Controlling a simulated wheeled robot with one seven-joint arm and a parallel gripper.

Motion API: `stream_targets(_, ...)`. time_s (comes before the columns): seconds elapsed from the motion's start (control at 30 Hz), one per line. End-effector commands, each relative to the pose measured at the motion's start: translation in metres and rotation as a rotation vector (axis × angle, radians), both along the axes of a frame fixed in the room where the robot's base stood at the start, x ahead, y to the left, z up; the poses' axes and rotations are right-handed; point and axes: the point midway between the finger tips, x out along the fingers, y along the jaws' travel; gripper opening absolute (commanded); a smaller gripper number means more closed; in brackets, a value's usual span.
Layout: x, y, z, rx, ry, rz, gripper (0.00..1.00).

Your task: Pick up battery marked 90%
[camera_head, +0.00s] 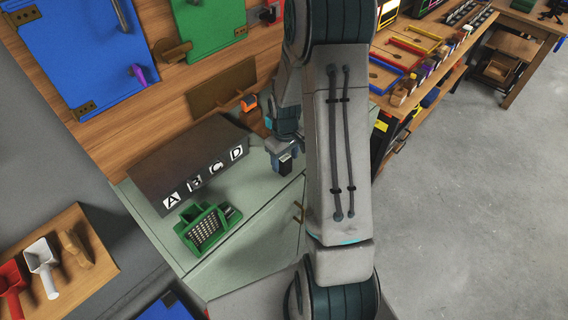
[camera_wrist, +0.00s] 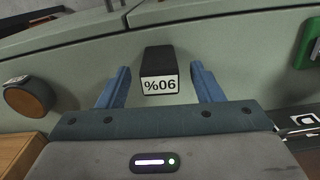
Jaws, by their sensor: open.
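The battery (camera_wrist: 160,70) is a small black block with a white label. The label appears upside down in the wrist view as "%06", which is 90% turned around. It is on the pale green surface. My gripper (camera_wrist: 160,78) is open, with one blue finger on each side of the battery and a visible gap on both sides. In the head view my gripper (camera_head: 284,158) is low over the green cabinet top, right of the dark box, partly hidden by my arm. I cannot clearly make out the battery there.
A dark box (camera_head: 190,150) labelled A, B, C, D stands left of my gripper. A green device (camera_head: 208,228) with a keypad-like face is in front of it. An orange-ended dark object (camera_wrist: 30,97) lies to the left in the wrist view. The cabinet top (camera_head: 262,185) is otherwise mostly clear.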

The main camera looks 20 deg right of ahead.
Motion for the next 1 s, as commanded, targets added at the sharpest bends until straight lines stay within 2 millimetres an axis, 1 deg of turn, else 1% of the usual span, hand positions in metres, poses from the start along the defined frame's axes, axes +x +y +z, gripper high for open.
stream_targets(0.13, -0.0002, 0.0003, -0.0082, 0.0, 0.0, 0.0, 0.6)
stream_targets(0.33, 0.0, 0.0001, -0.0088, 0.0, 0.0, 0.0, 0.6)
stream_targets(0.37, -0.0001, 0.0001, -0.0088, 0.0, 0.0, 0.0, 0.57)
stream_targets(0.4, 0.0, 0.0, -0.0087, -0.001, 0.0, 0.0, 0.46)
stream_targets(0.47, 0.0, 0.0, -0.0087, 0.0, 0.0, 0.0, 0.29)
stream_targets(0.5, 0.0, 0.0, -0.0086, -0.001, 0.0, 0.0, 0.18)
stream_targets(0.53, 0.0, 0.0, -0.0086, 0.0, 0.0, 0.0, 0.1)
stream_targets(0.87, 0.0002, -0.0001, -0.0074, -0.001, -0.001, 0.0, 0.1)
stream_targets(1.0, 0.0006, -0.0003, -0.0018, -0.001, -0.003, 0.0, 0.1)
